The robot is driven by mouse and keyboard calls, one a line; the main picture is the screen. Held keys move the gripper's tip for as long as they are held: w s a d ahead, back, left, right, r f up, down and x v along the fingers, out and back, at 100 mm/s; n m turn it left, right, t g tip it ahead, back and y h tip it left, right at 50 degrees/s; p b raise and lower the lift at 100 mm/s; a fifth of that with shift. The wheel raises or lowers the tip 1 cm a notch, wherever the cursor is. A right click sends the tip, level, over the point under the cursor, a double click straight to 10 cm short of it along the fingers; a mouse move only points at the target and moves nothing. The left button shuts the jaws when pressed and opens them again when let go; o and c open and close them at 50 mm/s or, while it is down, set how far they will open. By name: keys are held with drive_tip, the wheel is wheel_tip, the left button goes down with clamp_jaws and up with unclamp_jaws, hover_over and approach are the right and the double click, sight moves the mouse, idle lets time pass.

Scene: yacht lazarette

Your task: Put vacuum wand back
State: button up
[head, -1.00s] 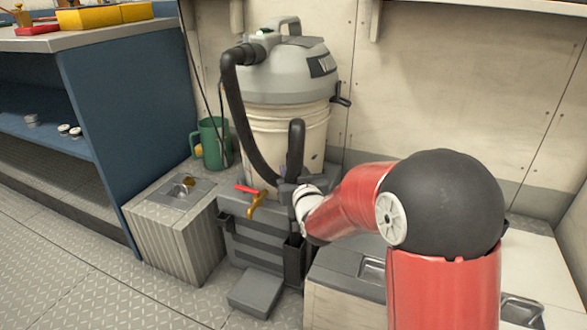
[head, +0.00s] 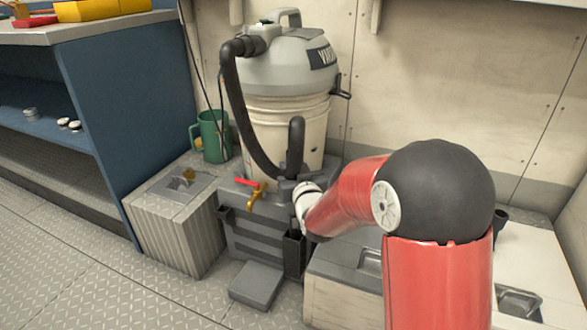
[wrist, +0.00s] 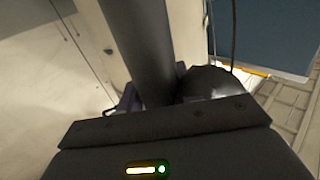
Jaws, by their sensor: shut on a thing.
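The vacuum wand (head: 296,142) is a dark tube standing roughly upright in front of the grey-and-cream shop vacuum (head: 285,75). The black hose (head: 238,115) curves from the vacuum's head down toward the wand's lower part. My gripper (head: 288,188) is shut on the wand low down, just above the dark grey base unit; its fingers are mostly hidden. In the wrist view the dark tube (wrist: 140,45) rises beyond my gripper's body. The wand's lower end cannot be made out. A narrow black open-topped pocket (head: 293,255) is on the base unit's front right.
A brass valve with a red handle (head: 246,182) is just left of my gripper. A green mug (head: 212,138) stands on the ribbed locker (head: 172,235) at left. A grey step (head: 257,285) is on the floor, and pale lockers (head: 335,295) are at right.

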drive_tip(key=o, duration=1.1)
drive_tip(key=shift+c, duration=0.2)
drive_tip(key=shift+s, duration=0.1)
drive_tip(key=s+d+r+m+g+h, duration=0.15)
drive_tip(key=s+d+g, duration=0.35)
drive_tip(key=s, duration=0.7)
drive_tip(key=s+d+m+g+h, duration=0.1)
drive_tip(key=s+d+g+h, duration=0.15)
drive_tip(key=s+d, duration=0.75)
drive_tip(key=s+d+m+g+h, duration=0.15)
drive_tip(key=s+d+g, duration=0.25)
drive_tip(key=s, duration=1.1)
wheel_tip(320, 180, up, 14)
drive_tip(key=p, duration=1.3)
drive_tip(key=shift+w+a+f, duration=0.15)
drive_tip(key=shift+w, duration=0.2)
